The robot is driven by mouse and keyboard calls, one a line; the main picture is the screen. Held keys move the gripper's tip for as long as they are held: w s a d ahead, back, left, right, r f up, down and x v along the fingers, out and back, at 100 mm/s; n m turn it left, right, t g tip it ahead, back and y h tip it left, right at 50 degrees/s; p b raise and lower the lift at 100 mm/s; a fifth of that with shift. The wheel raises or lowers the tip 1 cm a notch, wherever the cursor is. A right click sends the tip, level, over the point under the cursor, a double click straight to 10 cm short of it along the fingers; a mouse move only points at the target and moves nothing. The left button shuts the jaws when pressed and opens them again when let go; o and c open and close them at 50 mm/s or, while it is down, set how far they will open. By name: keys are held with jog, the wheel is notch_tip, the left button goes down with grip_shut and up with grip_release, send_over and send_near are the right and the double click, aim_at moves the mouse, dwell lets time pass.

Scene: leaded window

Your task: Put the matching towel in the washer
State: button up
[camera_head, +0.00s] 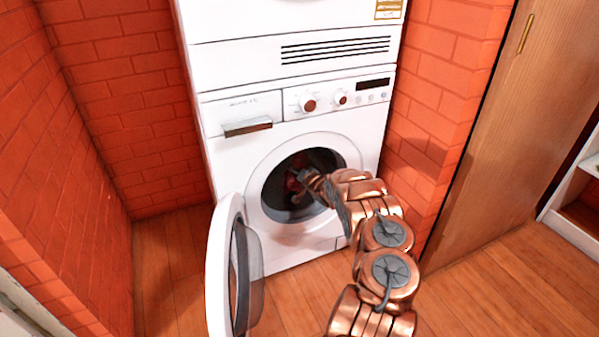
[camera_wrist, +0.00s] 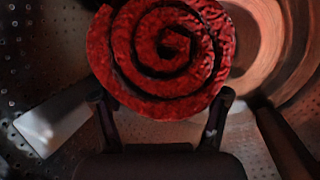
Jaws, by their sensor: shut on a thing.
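The white washer (camera_head: 220,160) stands against the brick wall with its round door (camera_head: 225,262) swung open to the left. My gripper (camera_head: 303,180) reaches through the opening into the dark drum. In the wrist view my gripper (camera_wrist: 160,108) is shut on a rolled red towel (camera_wrist: 125,40), whose spiral end faces the camera. The towel is inside the drum, and a little of its red shows in the head view (camera_head: 291,181). The perforated drum wall (camera_wrist: 30,85) surrounds it. Whether the towel touches the drum is unclear.
A second white machine (camera_head: 235,55) is stacked on top of the washer. Red brick walls (camera_head: 110,90) stand on both sides. A wooden door (camera_head: 510,130) and a white shelf (camera_head: 575,222) are at the right. The wooden floor (camera_head: 172,265) is clear around the open washer door.

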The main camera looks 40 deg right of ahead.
jog(key=shift+f, duration=0.1)
jog(key=o, duration=1.2)
jog(key=v, duration=1.2)
jog(key=shift+s, duration=0.1)
dwell(0.6)
